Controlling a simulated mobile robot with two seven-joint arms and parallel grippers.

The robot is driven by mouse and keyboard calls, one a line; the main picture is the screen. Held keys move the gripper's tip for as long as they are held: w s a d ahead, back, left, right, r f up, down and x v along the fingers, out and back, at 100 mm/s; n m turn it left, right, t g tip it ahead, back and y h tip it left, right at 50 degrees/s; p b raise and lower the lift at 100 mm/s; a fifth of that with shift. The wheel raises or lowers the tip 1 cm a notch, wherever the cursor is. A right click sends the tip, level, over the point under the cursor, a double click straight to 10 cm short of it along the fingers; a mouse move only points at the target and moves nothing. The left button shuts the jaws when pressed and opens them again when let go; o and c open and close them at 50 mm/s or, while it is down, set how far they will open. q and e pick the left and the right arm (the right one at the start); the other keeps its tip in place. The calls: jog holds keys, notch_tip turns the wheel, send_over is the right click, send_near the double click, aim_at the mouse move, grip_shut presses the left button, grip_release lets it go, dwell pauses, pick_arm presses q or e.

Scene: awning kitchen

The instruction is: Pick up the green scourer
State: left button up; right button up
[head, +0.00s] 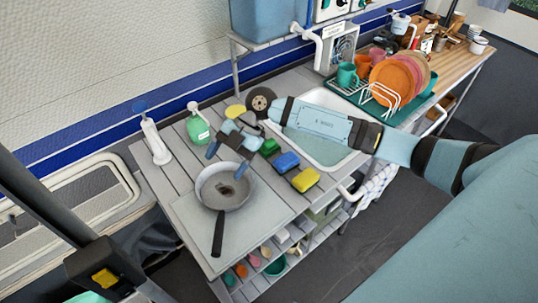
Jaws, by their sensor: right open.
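The green scourer (269,147) lies on the grey slatted counter, just left of the sink, at the far end of a row with a blue sponge (286,161) and a yellow sponge (304,180). My right gripper (227,160) reaches in from the right across the sink. It is open and empty, with its fingers pointing down, left of the scourer and above the far side of the pan. It appears apart from the scourer. Part of the scourer's surroundings is hidden by the gripper and wrist. My left gripper is not in view.
A frying pan (224,187) stands on the counter, handle toward the front. A green soap bottle (198,127) and a white dispenser (155,143) stand at the back left. The sink (325,149) and a dish rack (382,95) with plates lie to the right.

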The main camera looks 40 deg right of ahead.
jog(key=w+d+m+h+b, duration=0.2)
jog(key=w+d+h, duration=0.25)
jog(key=d, duration=0.55)
jog(key=r+m+t+h, duration=0.1)
jog(key=r+m+h, duration=0.15)
jog(key=h, duration=0.25)
send_over(269, 141)
jog(key=shift+m, duration=0.25)
jog(key=f, duration=0.8)
jog(key=shift+s+a+f, duration=0.1)
jog(key=shift+s+f, duration=0.1)
jog(key=shift+s, duration=0.15)
jog(key=shift+w+f, duration=0.15)
jog(key=shift+f, duration=1.2)
jog(key=shift+w+f, duration=0.15)
jog(key=shift+f, duration=1.2)
jog(key=c, duration=1)
jog(key=shift+r, duration=0.1)
notch_tip(269, 141, up, 20)
